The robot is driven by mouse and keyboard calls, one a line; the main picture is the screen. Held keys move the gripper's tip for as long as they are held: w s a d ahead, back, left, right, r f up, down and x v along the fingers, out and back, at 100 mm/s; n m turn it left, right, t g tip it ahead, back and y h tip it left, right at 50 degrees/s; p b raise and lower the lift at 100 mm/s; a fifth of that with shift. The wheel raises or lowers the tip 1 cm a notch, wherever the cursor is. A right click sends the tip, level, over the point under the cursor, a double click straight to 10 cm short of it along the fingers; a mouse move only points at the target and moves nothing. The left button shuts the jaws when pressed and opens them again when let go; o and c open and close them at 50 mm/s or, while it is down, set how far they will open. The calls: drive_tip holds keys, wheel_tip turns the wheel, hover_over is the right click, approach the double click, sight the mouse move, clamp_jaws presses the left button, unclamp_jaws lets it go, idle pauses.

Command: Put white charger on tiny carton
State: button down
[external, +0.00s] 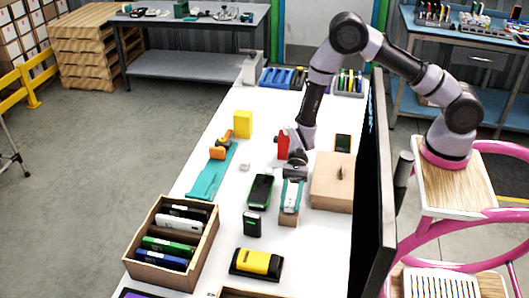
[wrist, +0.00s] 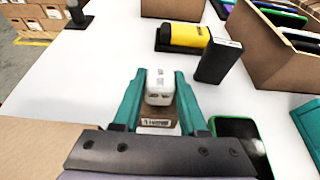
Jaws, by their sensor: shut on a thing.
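My gripper (external: 292,181) points down over the white table, its teal fingers on either side of the white charger (external: 291,197). In the wrist view the white charger (wrist: 160,86) sits between the two fingertips, held with its socket end toward the camera. The tiny carton (external: 288,219) is a small brown box directly below the charger. Its brown top and a printed label (wrist: 157,123) show between the fingers in the wrist view. The charger is over or on the carton; I cannot tell whether they touch.
A yellow device (external: 257,263) and a carton of phones (external: 210,237) are nearer the front. A dark monitor (external: 374,190) edges the right.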

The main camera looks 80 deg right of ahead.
drive_tip(key=shift+c, duration=2.2)
unclamp_jaws()
